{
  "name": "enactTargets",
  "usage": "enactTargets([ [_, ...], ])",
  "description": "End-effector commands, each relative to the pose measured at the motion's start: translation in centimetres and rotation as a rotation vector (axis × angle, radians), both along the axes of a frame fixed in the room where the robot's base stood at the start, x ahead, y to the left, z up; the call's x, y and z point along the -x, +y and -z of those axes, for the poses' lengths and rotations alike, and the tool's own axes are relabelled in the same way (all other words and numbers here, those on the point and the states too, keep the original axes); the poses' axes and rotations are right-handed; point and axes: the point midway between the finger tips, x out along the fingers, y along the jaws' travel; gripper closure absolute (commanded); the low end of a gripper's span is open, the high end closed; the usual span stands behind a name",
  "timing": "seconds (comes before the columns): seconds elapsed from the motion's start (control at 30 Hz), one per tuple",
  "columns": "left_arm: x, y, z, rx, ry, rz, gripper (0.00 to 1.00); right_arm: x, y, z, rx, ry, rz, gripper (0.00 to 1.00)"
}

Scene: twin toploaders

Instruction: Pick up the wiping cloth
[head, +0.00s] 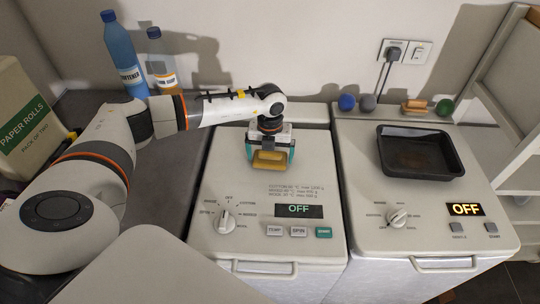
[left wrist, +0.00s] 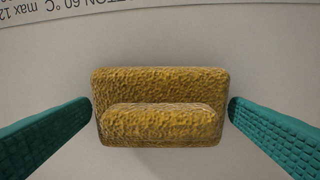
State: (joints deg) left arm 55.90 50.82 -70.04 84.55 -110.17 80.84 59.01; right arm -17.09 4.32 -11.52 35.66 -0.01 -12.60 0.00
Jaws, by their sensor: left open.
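The wiping cloth (head: 268,163) looks like a folded, rough, mustard-brown pad. It lies on the lid of the left toploader (head: 215,178), behind the printed wash text. My left gripper (head: 271,152) points down over it, with its teal fingers apart. In the left wrist view the cloth (left wrist: 160,90) sits between the two open fingers, one at each short end. The left finger looks very close to the cloth's left end, and a small gap shows on the right; I cannot tell whether either touches. My right gripper is not in view.
The right toploader (head: 365,205) carries a black tray (head: 418,153). Several balls and a wooden-handled brush (head: 415,105) lie along its back edge. Blue bottle (head: 121,55), a smaller bottle (head: 160,62) and a paper rolls box (head: 25,125) stand left. Both displays read OFF.

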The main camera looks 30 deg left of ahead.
Motion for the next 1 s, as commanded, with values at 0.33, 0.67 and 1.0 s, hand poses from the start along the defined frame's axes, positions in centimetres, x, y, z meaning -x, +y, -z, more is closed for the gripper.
enactTargets([
  [0.33, 0.0, 0.0, 0.2, 0.000, 0.000, 0.000, 0.18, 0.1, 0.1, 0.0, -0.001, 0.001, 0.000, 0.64],
  [0.67, 0.0, 0.0, 0.0, 0.000, -0.001, 0.000, 0.32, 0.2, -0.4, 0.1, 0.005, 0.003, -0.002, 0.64],
  [1.0, -0.1, 0.0, -5.3, 0.000, -0.007, 0.001, 0.32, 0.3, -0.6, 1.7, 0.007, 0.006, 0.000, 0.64],
])
